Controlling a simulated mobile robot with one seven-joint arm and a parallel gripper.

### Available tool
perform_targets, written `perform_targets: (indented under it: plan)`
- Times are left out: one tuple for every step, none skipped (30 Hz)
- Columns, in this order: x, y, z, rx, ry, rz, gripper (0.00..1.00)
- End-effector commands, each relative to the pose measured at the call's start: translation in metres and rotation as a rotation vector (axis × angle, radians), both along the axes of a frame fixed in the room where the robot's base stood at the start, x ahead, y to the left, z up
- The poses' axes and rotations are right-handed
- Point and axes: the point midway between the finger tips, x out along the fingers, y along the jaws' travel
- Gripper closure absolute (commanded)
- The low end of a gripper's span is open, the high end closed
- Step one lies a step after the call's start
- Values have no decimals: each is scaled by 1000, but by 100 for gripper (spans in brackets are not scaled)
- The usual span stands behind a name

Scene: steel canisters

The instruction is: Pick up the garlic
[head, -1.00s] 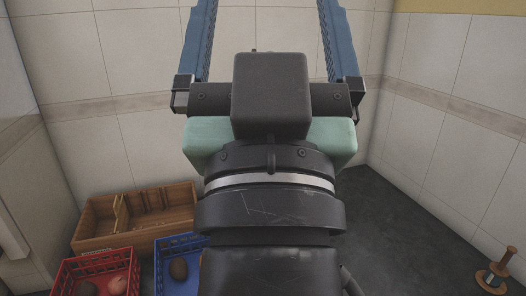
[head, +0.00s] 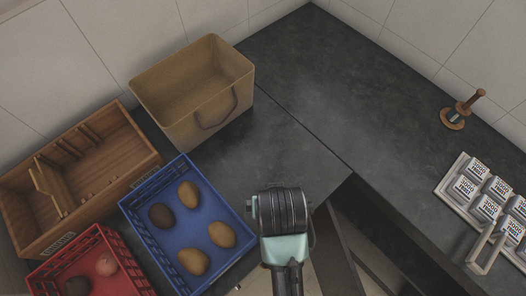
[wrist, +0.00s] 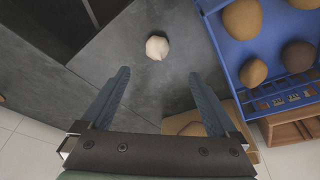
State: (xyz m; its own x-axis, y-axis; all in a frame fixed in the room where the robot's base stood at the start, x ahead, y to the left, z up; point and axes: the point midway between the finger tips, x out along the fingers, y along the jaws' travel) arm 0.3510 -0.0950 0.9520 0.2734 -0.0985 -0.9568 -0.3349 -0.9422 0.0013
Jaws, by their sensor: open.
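The garlic (wrist: 157,47) is a small whitish bulb on the dark grey counter in the wrist view. It lies at the upper middle, just beyond the gap between my fingertips. My gripper (wrist: 158,76) is open and empty, with one blue-grey finger on each side below the garlic. No finger appears to touch it. In the head view my gripper's teal body is at the lower middle, pointing down. I cannot make out the garlic there.
A blue crate (head: 176,166) with several brown potatoes stands beside my gripper. A red crate (head: 104,238), a wooden box (head: 137,143) and a brown paper bag (head: 178,121) stand nearby. The counter (head: 293,80) is clear behind. A canister tray (head: 447,193) and wooden stand (head: 453,124) are right.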

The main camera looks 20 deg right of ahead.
Motion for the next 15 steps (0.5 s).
perform_targets:
  plan:
    - [0, 0, -8, 1, 6, -1, 5]
    - [2, -1, -13, 1, 6, -1, 5]
    - [4, -2, -21, 2, 5, 0, 5]
    - [6, -2, -26, 2, 5, 0, 5]
    - [8, -3, -32, 1, 4, 0, 5]
    - [10, -4, -39, 1, 3, 0, 5]
    - [12, -4, -44, 1, 2, 0, 5]
    - [13, -5, -49, 1, 2, 0, 5]
    - [15, -6, -54, 0, 1, 0, 5]
    - [16, -6, -58, 0, 1, 0, 5]
    - [18, -6, -60, 0, -1, 0, 5]
    - [18, -7, -64, 0, 0, 1, 5]
    - [19, -7, -65, -1, -1, 1, 5]
    - [20, -7, -67, -1, -3, 1, 5]
    - [20, -7, -68, 0, -3, 1, 5]
